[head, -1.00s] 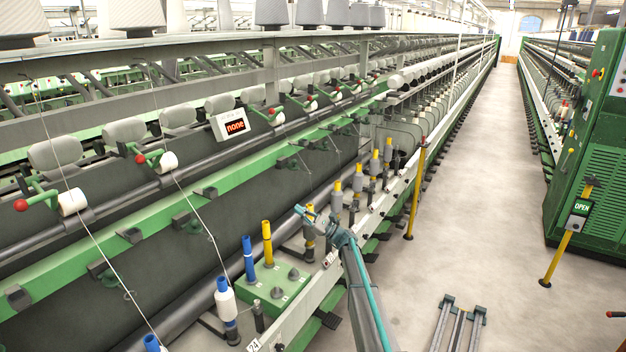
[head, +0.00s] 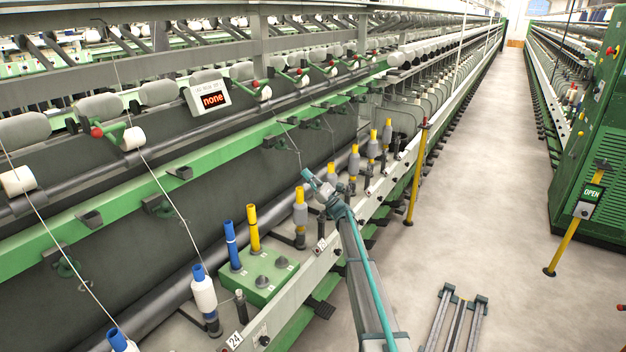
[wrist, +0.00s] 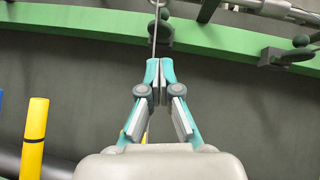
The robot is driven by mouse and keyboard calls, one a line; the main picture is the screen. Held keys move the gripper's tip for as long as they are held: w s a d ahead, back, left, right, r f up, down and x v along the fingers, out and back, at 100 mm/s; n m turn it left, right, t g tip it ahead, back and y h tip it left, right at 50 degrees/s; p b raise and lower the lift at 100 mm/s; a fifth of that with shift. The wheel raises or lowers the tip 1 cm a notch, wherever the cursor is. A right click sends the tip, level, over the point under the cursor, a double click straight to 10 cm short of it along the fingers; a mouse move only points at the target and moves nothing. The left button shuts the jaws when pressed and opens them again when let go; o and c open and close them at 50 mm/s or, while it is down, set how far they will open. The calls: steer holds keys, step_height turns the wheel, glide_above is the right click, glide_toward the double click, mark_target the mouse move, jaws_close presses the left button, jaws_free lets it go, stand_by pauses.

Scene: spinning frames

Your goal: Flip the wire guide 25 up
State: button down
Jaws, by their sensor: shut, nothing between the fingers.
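My gripper (head: 307,175) is at the end of my arm, above and beside the yellow-topped spindle (head: 300,206) near the plate marked 25 (head: 321,244). In the wrist view, my gripper (wrist: 159,64) has its teal fingertips together, with nothing between them. A dark wire guide bracket (wrist: 160,33) on the green rail stands just beyond the tips. A thin wire (wrist: 155,30) runs from it down to the fingertips; I cannot tell whether they touch. In the head view, the green rail (head: 235,147) carries several such guides; which one is number 25 is too small to tell.
A green block (head: 262,283) with blue and yellow tubes stands left of my arm. A plate marked 24 (head: 235,340) is at the front. A yellow post (head: 415,178) stands to the right of my gripper. The aisle floor (head: 480,190) is mostly clear.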

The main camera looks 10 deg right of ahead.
steer(key=w+a+r+p, duration=0.1)
steer(key=a+r+p, duration=0.2)
steer(key=r, duration=0.4)
steer(key=shift+w+a+r, duration=0.2)
steer(key=shift+w+a, duration=0.05)
